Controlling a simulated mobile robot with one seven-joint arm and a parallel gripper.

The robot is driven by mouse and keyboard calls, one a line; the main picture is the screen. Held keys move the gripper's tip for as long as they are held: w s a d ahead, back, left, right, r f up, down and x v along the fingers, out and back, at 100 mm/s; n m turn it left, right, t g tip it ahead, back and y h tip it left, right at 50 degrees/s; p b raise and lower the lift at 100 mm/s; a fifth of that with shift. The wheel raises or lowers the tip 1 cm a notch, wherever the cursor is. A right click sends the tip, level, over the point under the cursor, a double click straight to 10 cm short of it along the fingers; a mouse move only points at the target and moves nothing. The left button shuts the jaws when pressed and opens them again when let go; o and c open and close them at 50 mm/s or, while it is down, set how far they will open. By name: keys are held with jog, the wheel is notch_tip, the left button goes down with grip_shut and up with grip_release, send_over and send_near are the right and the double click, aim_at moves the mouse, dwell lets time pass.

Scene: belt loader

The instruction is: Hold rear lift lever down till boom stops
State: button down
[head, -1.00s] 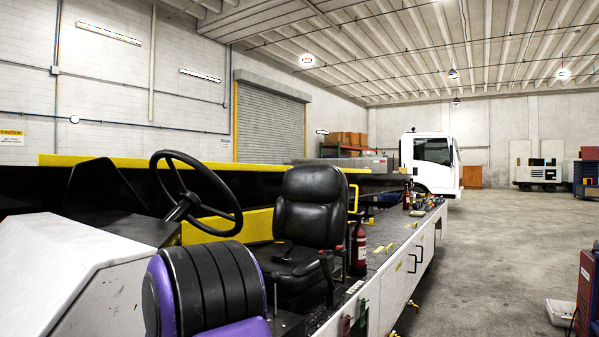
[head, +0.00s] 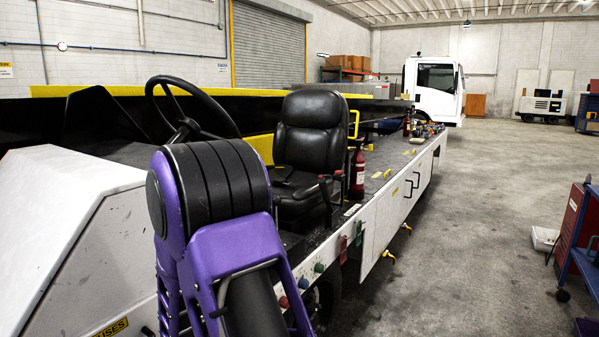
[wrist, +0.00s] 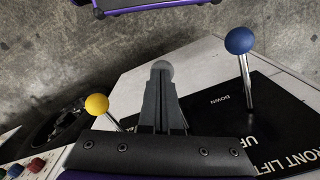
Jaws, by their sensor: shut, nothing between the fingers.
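In the wrist view, my gripper (wrist: 162,90) is shut, its dark fingers together and pointing up the picture. A blue ball-topped lever (wrist: 239,42) stands to the right, apart from the fingers, on a black plate (wrist: 222,112) lettered DOWN, UP and FRONT LIFT. A yellow knob (wrist: 97,103) is at the left. No label reading rear lift is visible. My gripper is not seen in the head view.
The loader's seat (head: 312,145), steering wheel (head: 190,110) and fire extinguisher (head: 357,172) are beyond my purple arm. Red and green buttons (head: 319,267) line its side. A red cart (head: 578,225) stands right, with open concrete floor (head: 470,220) between.

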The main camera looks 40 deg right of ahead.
notch_tip(320, 180, up, 6)
jog(key=s+p, duration=0.1)
jog(key=p, duration=0.3)
jog(key=shift+s+d+r, duration=0.2)
dwell(0.4)
